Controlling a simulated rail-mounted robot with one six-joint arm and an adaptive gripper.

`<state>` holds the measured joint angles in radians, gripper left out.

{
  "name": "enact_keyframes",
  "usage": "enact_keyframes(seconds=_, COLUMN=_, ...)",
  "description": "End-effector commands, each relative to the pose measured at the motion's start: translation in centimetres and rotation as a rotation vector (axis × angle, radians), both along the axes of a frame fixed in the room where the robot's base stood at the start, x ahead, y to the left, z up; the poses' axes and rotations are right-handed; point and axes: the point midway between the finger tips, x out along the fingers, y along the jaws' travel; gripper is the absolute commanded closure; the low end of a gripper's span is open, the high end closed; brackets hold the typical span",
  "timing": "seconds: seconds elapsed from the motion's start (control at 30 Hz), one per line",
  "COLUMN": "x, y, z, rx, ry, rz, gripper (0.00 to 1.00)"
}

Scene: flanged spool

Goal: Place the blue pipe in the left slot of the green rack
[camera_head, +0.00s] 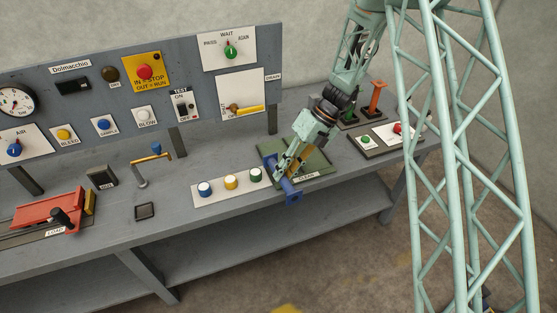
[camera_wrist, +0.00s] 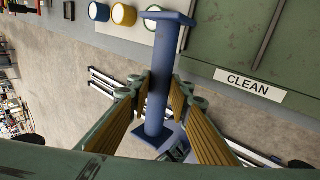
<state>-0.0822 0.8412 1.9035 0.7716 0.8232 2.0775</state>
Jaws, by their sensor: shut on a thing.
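The blue pipe (camera_wrist: 163,60), a spool with a square flange at each end, is between the two fingers of my gripper (camera_wrist: 160,95), which is shut on its middle. In the head view the pipe (camera_head: 289,189) is tilted, at the bench's front edge, and my gripper (camera_head: 281,172) partly covers it. The green rack (camera_head: 318,163) lies flat on the bench just behind and right of the pipe, with a CLEAN label at its front. In the wrist view the rack (camera_wrist: 225,40) is at upper right, with a dark slot line; the left slot is not clearly seen.
An orange-handled lever (camera_head: 376,95) and a green-and-red button plate (camera_head: 385,138) stand to the right. The upright panel (camera_head: 200,80) is behind. Floor shows beyond the bench's front edge.

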Motion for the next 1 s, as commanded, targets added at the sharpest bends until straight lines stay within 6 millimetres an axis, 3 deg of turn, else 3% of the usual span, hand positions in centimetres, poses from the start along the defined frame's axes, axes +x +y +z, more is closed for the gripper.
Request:
enact_keyframes(seconds=0.73, x=1.3, y=0.6, z=0.3, rx=0.000, ry=-0.002, rz=-0.070, gripper=1.00)
enact_keyframes(seconds=1.0, x=3.7, y=0.8, z=0.1, rx=0.001, ry=-0.003, rz=-0.069, gripper=1.00)
